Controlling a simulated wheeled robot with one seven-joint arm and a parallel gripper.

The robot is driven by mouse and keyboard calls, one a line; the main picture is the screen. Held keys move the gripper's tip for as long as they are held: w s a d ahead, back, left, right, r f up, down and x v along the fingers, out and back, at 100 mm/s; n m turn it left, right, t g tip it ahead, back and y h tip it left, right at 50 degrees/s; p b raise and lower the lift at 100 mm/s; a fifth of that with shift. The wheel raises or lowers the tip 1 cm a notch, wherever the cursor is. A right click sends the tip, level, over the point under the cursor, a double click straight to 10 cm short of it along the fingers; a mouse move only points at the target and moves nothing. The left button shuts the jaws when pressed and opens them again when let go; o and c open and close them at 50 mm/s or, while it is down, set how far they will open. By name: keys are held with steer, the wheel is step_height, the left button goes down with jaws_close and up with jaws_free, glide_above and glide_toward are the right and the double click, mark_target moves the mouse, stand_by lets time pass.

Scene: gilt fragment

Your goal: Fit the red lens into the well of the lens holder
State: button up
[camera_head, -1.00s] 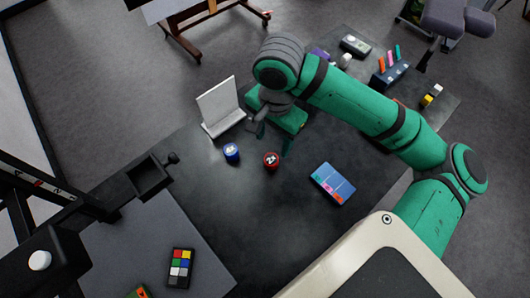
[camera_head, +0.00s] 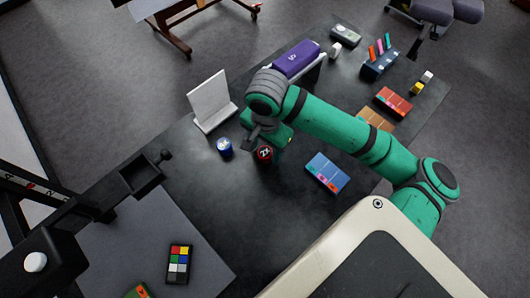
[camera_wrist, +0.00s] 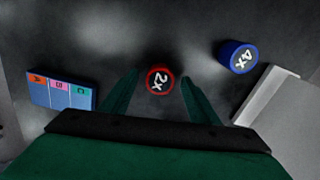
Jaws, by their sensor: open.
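The red lens (camera_head: 265,154), a short cylinder with a dark "2x" top, stands on the dark table. In the wrist view the red lens (camera_wrist: 158,80) sits between the fingertips of my open gripper (camera_wrist: 160,77), with a gap visible on each side. In the head view my gripper (camera_head: 264,140) is at the lens and partly hidden by my arm. A black holder with a square recessed well (camera_head: 140,187), which looks like the lens holder, is at the left; its well looks empty.
A blue "4x" lens (camera_head: 224,147) stands close to the left of the red one, beside a white upright panel (camera_head: 210,103). A blue lettered card (camera_head: 327,172) lies right. A colour chart (camera_head: 179,264) is at the front left. A purple box (camera_head: 296,58) stands behind my arm.

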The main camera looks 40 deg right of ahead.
steer(key=c, duration=1.2)
steer(key=shift+c, duration=0.2)
